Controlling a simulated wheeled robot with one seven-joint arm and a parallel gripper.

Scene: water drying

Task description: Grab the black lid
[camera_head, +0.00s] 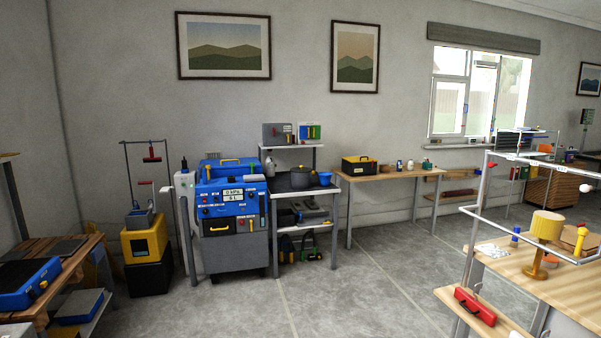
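A dark grey pot-like vessel (302,178) stands on the black-topped shelf unit in the middle of the view, right of the blue machine. Its top looks dark, but it is too small to tell whether a separate black lid sits on it. My gripper is not in view.
A blue machine (232,198) on a grey base stands beside the black-topped shelf unit (285,188). A wooden table (390,174) stands right of it. A yellow and black unit (144,240) is at left. A workbench (540,270) fills the right. The middle floor is clear.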

